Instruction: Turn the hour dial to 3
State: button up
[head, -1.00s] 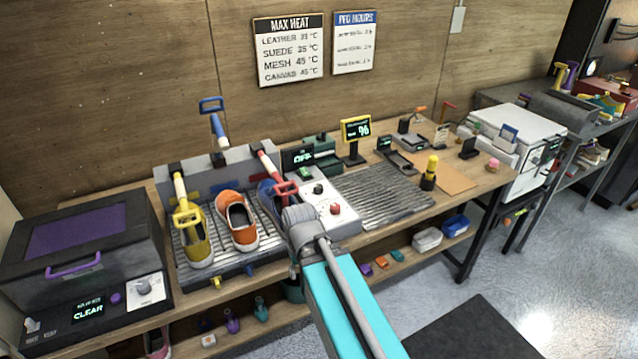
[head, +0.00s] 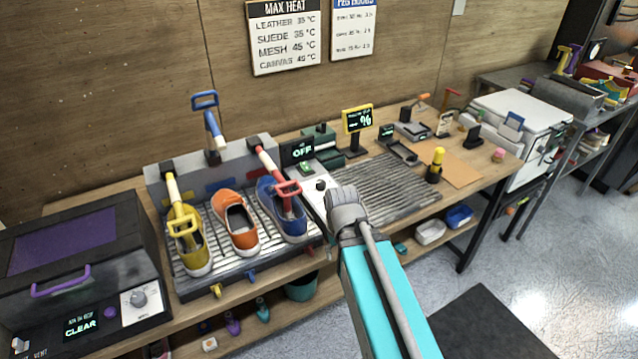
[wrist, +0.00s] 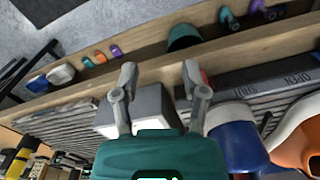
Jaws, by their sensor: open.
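A white control panel (head: 317,197) stands right of the shoe rack, with a black knob (head: 320,185) on top. A dark "OFF" display (head: 303,151) stands behind it. My gripper (head: 345,194) is over the right part of the panel and hides it, including any other knob there. In the wrist view my gripper (wrist: 159,73) is open and empty, its fingers spread above the pale box (wrist: 150,106). A red piece (wrist: 205,78) shows beside the right finger. I cannot read hour marks or tell which knob is the hour dial.
Yellow, orange and blue shoes stand on the rack (head: 235,274) left of the panel, with upright handled tools. A ribbed grey mat (head: 395,190) lies to the right. Wall signs (head: 284,36) hang above.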

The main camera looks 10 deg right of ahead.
aim_at(321, 182)
jog(key=o, duration=0.4)
jog(key=shift+r, duration=0.1)
jog(key=w+r+n+p, duration=0.2)
jog(key=w, duration=0.2)
jog(key=w+r+n+p, duration=0.2)
jog(key=w, duration=0.2)
jog(key=w+d+r+n+p, duration=0.1)
jog(key=w+r+n+p, duration=0.1)
jog(key=w, duration=0.2)
jog(key=shift+w+r+n, duration=0.15)
jog(key=shift+w+n, duration=0.1)
jog(key=shift+n, duration=0.15)
jog(key=w+r+n+p, duration=0.3)
jog(key=w+n+p, duration=0.1)
jog(key=w, duration=0.4)
jog(key=w+r+n+p, duration=0.3)
jog(key=w+n, duration=0.3)
jog(key=w, duration=0.2)
jog(key=shift+w+r+p, duration=0.2)
jog(key=shift+r+p, duration=0.2)
jog(key=shift+r, duration=0.25)
jog(key=shift+f, duration=0.15)
notch_tip(321, 182, down, 14)
jog(key=b, duration=1.3)
jog(key=shift+r+b, duration=0.25)
jog(key=shift+b, duration=0.15)
jog(key=shift+c, duration=0.3)
